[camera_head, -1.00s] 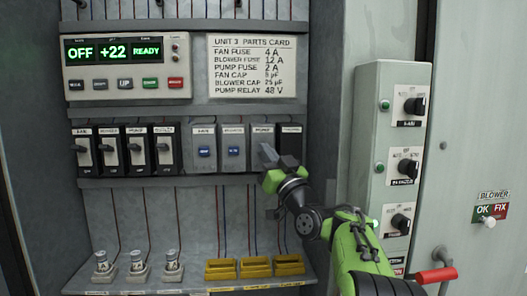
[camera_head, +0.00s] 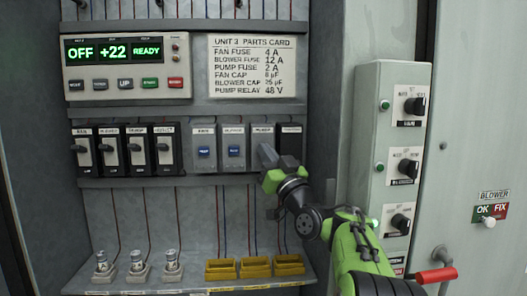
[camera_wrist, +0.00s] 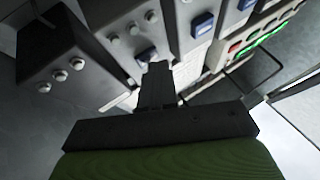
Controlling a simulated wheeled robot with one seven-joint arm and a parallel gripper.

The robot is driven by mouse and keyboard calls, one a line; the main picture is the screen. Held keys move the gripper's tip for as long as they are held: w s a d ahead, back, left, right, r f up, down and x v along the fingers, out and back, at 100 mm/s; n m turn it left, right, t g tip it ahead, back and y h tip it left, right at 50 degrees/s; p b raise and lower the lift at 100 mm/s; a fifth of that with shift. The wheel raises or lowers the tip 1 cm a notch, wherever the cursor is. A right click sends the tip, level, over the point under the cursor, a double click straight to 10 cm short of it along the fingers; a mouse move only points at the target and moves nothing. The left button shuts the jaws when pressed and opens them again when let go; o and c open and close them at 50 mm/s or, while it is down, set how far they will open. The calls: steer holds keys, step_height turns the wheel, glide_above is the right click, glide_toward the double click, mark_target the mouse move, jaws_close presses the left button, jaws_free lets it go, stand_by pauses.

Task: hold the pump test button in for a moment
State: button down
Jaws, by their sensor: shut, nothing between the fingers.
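The pump relay (camera_head: 262,133) is a grey box in the middle row of the cabinet, third of the grey boxes from the left. Its blue test button (camera_wrist: 146,54) shows in the wrist view just beyond my fingertips; in the head view my gripper hides it. My gripper (camera_head: 267,155) is shut and empty, with its tips in front of the pump relay's face. The shut fingers also show in the wrist view (camera_wrist: 157,72), overlapping the button's edge. I cannot tell whether the tips touch or press it.
Relays with blue buttons, fan (camera_head: 204,152) and blower (camera_head: 234,151), stand to the left. A darker box (camera_head: 291,143) stands close on the right. The display panel (camera_head: 128,66) reads OFF, +22, READY. A knob box (camera_head: 395,130) and a red-handled lever (camera_head: 436,275) are at the right.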

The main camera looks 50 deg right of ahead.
stand_by(0.5)
steer(key=shift+s+a+f+b, duration=0.1)
steer(key=shift+s+a+b, duration=0.45)
steer(key=shift+b, duration=0.25)
steer(key=s+a+b, duration=0.1)
steer(key=s, duration=0.1)
steer(key=s+a+b, duration=0.2)
steer(key=shift+a, duration=0.1)
stand_by(0.4)
